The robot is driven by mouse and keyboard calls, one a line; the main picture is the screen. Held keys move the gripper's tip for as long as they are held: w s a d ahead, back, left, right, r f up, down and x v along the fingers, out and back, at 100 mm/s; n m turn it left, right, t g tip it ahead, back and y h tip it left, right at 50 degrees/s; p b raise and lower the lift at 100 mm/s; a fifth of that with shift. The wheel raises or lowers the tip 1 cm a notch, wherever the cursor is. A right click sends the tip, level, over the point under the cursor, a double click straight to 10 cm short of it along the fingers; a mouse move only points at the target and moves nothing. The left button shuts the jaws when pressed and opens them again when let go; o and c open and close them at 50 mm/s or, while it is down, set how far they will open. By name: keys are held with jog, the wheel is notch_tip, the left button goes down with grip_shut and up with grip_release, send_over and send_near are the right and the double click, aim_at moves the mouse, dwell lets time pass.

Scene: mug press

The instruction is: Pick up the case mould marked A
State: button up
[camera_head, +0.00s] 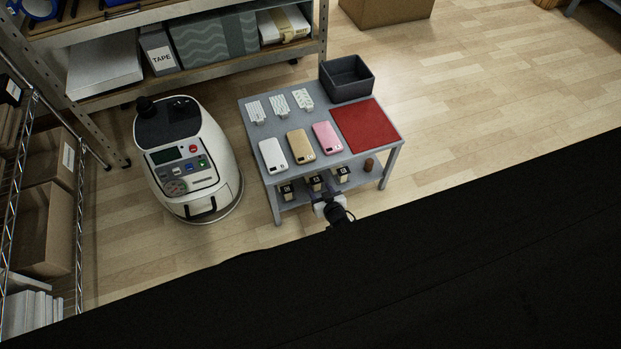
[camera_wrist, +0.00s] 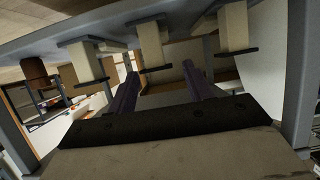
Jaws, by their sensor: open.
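Three case moulds, pale blocks with dark plates, stand on the table's lower shelf: left (camera_head: 287,191), middle (camera_head: 316,183) and right (camera_head: 343,174). Their markings are too small to read, so I cannot tell which is A. The wrist view appears upside down and shows three pale blocks, at left (camera_wrist: 82,62), middle (camera_wrist: 152,45) and right (camera_wrist: 233,27). My gripper (camera_wrist: 160,68) is open, its two purple fingers apart and empty, pointing toward the middle block. In the head view my gripper (camera_head: 319,197) is at the shelf's front edge, by the middle mould.
The tabletop above holds white, tan and pink phone cases (camera_head: 300,144), several small white patterned pieces (camera_head: 280,103), a red mat (camera_head: 365,122) and a dark bin (camera_head: 346,78). A brown cylinder (camera_head: 369,164) stands right on the shelf. Table legs flank it; a white machine (camera_head: 187,158) stands left.

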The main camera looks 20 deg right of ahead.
jog(key=shift+b+x, duration=1.2)
jog(key=shift+x, duration=0.6)
jog(key=b+x, duration=0.4)
jog(key=shift+d+f+b, duration=0.2)
jog(key=shift+d+b, duration=0.15)
jog(key=shift+d, duration=0.05)
jog(key=shift+w+b, duration=0.3)
jog(key=shift+w, duration=0.25)
jog(key=shift+r, duration=0.1)
grip_shut()
